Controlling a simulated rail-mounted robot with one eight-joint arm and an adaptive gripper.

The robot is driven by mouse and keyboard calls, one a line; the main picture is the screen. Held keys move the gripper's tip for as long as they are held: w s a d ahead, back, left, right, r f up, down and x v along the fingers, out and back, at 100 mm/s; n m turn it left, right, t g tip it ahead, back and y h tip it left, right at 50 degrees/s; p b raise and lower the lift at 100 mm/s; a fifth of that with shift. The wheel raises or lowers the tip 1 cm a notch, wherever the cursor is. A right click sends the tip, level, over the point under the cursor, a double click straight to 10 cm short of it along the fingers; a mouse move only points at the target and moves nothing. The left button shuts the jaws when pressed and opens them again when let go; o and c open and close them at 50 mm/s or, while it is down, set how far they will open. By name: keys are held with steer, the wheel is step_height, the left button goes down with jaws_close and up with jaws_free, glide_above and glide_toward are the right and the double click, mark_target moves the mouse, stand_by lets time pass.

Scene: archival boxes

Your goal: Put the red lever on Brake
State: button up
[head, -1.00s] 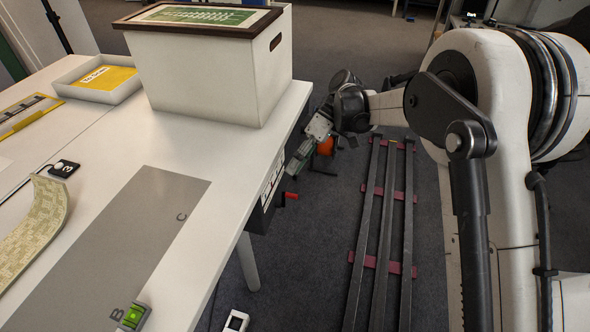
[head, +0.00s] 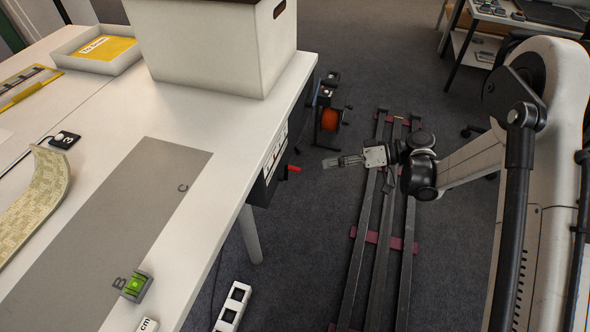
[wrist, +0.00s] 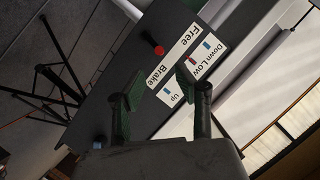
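The red lever (head: 293,169) sticks out from a dark control box (head: 264,190) under the table's right edge. In the wrist view, the red lever (wrist: 158,49) has a round red knob on the black panel (wrist: 128,62), beside a white strip reading Free and Brake (wrist: 174,54). I cannot tell clearly which word it points to. My gripper (head: 326,162) is to the right of the lever, apart from it. In the wrist view, my gripper (wrist: 160,91) is open and empty, its green-padded fingers spread below the knob.
Labels reading Up, Down and Low (wrist: 191,72) sit beside the strip. The white table (head: 240,130) carries a large box (head: 212,50). Floor rails (head: 380,240) and a white socket block (head: 233,306) lie below. An orange reel (head: 329,119) stands behind.

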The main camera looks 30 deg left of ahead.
mark_target(295, 169)
steer(key=b+x, duration=0.2)
steer(key=x, duration=0.8)
steer(key=shift+s+a+f+b, duration=0.1)
steer(key=shift+s+a+b, duration=0.1)
steer(key=shift+a+b, duration=0.2)
jaws_close()
